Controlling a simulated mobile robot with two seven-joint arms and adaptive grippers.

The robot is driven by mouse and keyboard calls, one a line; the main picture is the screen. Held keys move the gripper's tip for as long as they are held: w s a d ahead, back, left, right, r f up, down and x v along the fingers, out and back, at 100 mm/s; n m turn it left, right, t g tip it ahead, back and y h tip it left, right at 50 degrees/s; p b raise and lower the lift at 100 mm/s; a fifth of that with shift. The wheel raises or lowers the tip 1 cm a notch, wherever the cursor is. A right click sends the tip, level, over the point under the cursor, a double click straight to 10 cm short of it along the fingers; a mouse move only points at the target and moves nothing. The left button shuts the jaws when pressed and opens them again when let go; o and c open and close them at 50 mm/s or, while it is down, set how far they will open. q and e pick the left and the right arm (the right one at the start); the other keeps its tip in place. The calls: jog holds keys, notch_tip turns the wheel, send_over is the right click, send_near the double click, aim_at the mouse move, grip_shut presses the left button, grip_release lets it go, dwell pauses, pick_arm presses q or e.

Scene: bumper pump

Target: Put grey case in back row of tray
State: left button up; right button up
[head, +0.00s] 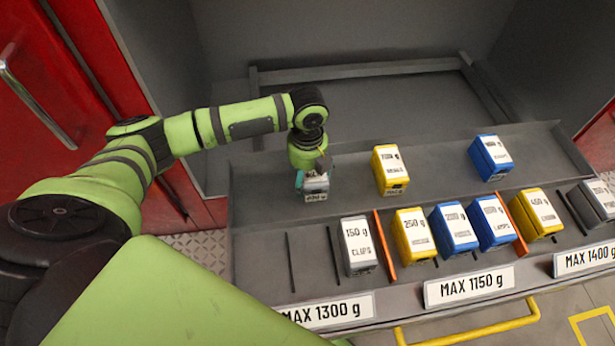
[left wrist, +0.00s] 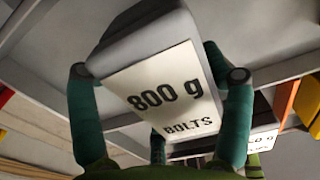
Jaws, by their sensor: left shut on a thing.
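The grey case (left wrist: 165,85), labelled 800 g BOLTS, sits between the teal fingers of my left gripper (left wrist: 160,90) in the left wrist view. In the head view the gripper (head: 313,168) points down over the left end of the back row and is shut on the case (head: 316,186). The gripper partly hides the case there. I cannot tell whether the case touches the tray floor. The grey tray (head: 265,185) has a back row and a front row. My right gripper is not in view.
The back row also holds a yellow case (head: 390,170) and a blue case (head: 490,157). The front row holds a grey 150 g CLIPS case (head: 358,246), several other cases and orange dividers (head: 385,245). Free room lies between the held case and the yellow one.

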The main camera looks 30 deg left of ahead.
pick_arm(q)
jog(key=shift+f, duration=0.95)
jog(key=o, duration=1.6)
jog(key=shift+f, duration=0.2)
jog(key=shift+o, duration=0.2)
notch_tip(320, 180, up, 12)
jog(key=shift+r+b, duration=0.15)
jog(key=shift+b, duration=0.65)
